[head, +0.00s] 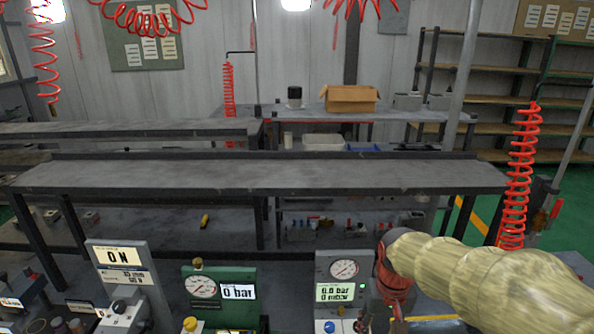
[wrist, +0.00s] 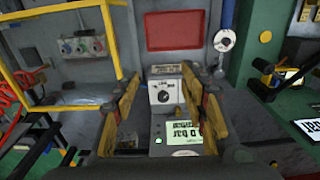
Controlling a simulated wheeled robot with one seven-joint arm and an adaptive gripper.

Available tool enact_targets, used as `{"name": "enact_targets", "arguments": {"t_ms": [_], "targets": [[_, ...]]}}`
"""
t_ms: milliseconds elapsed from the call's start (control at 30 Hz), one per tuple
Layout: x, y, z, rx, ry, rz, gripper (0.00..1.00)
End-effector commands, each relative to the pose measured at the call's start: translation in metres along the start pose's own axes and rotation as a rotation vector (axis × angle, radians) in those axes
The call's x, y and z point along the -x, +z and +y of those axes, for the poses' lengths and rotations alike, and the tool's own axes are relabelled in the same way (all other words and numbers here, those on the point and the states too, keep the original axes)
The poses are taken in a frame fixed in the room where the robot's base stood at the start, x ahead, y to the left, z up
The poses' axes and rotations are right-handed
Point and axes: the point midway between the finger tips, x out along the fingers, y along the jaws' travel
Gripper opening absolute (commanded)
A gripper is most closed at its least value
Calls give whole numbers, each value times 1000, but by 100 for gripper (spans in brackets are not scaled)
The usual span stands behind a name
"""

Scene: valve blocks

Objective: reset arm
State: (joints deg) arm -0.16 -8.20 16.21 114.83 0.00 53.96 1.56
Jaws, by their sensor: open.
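My arm, in a ribbed beige sleeve, reaches in from the right edge of the head view and ends near the right grey valve block (head: 343,268). A grey panel with a knob (wrist: 162,92) and a lit green display (wrist: 185,135) shows behind and between the fingers. In the head view the fingers are hidden or too small to tell.
Long grey benches (head: 260,178) lie behind. A red coiled hose (head: 520,175) hangs at right. A yellow rail (wrist: 60,100) stands left in the wrist view.

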Motion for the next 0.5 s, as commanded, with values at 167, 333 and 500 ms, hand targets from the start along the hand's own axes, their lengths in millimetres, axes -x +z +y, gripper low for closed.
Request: {"name": "enact_targets", "arguments": {"t_ms": [167,333,500], "targets": [[31,48,2,14,-1,80,43],[52,89,3,23,-2,160,43],[70,124,4,26,-3,248,43]]}}
